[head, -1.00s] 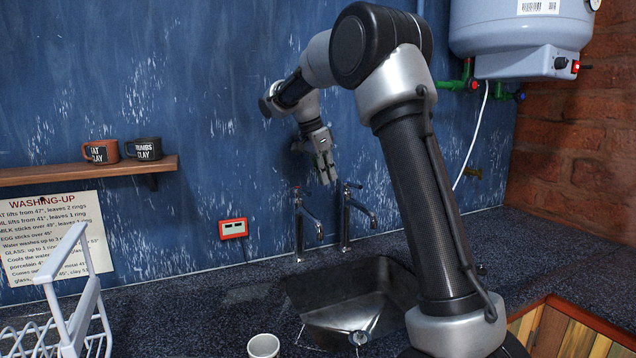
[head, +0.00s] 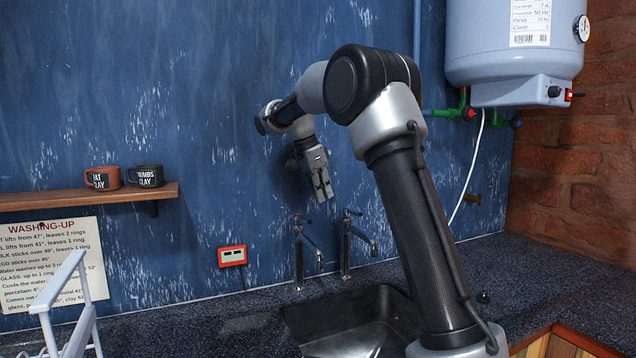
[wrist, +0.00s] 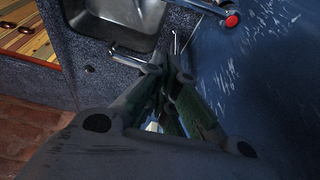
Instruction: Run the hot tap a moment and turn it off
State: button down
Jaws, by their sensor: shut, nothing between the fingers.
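Two chrome taps stand behind the sink (head: 335,318). The left tap (head: 299,262) has a red mark at its top; its red-ended handle also shows in the wrist view (wrist: 232,21). The right tap (head: 346,250) has a lever on top, and its spout points to the right. No running water is visible from either spout. My gripper (head: 324,197) is shut and empty, pointing down in the air in front of the wall. In the head view it appears just above and between the two tap tops, touching neither. In the wrist view its fingertips (wrist: 172,72) are together.
A water heater (head: 515,55) hangs at upper right with pipes and valves below. A shelf (head: 90,196) with two mugs is at left, above a washing-up notice (head: 50,262). A white rack (head: 70,310) stands at lower left. A red-framed socket (head: 232,256) is on the wall.

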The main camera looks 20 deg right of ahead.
jog(key=shift+a+f, duration=0.4)
jog(key=shift+f, duration=0.4)
jog(key=shift+a+f, duration=0.4)
jog(key=shift+f, duration=0.4)
jog(key=shift+a+f, duration=0.4)
jog(key=shift+f, duration=0.4)
jog(key=shift+a, duration=0.1)
jog(key=shift+s+a+f, duration=0.15)
jog(key=shift+a, duration=0.3)
